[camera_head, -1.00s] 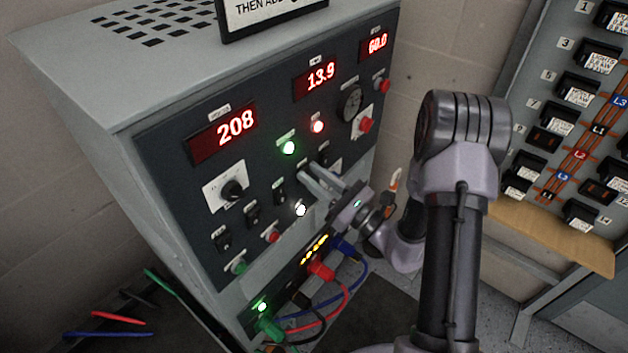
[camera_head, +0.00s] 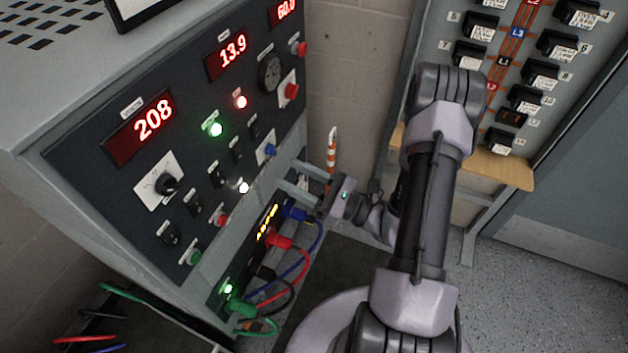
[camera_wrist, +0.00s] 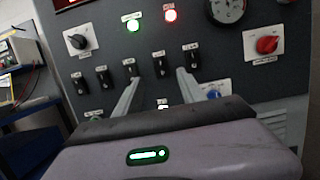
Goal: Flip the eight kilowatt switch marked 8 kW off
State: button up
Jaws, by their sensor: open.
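The load bank's dark front panel (camera_head: 120,190) carries a slanting row of several black toggle switches. In the head view these include a left one (camera_head: 170,235), a middle one (camera_head: 215,176) and a rightmost one (camera_head: 254,128). The wrist view shows the row too, with its rightmost switch (camera_wrist: 190,57) and the one beside it (camera_wrist: 161,66). Their labels are too small to read, so I cannot tell which is 8 kW. My gripper (camera_head: 287,173) is open and empty, in front of the panel's lower right. In the wrist view its fingers (camera_wrist: 158,75) point at the panel.
Red displays read 208, 13.9 (camera_head: 232,51) and 60.0. Green (camera_head: 215,129) and red (camera_head: 240,101) lamps are lit. A dark knob (camera_head: 166,185), a blue knob (camera_head: 270,150) and a red rotary switch (camera_head: 290,91) are nearby. Coloured cables (camera_head: 300,265) hang below. A breaker panel (camera_head: 520,60) stands right.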

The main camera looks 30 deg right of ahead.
jog(key=p+v, duration=0.1)
jog(key=v, duration=0.5)
jog(key=s+a+r+n+g+h, duration=0.1)
jog(key=s+a+r+n+g, duration=0.4)
jog(key=a+n+g, duration=0.35)
jog(key=s+a+r+n+g, duration=0.45)
jog(key=a+n+g, duration=0.35)
jog(key=n+g, duration=0.2)
notch_tip(320, 180, up, 8)
jog(key=s+d+n+t+h, duration=0.1)
jog(key=d+n+t+h, duration=0.1)
jog(key=n+t+h, duration=0.4)
jog(key=t+h, duration=0.1)
jog(key=h, duration=0.2)
jog(key=shift+s+d, duration=0.2)
jog(key=shift+s, duration=0.1)
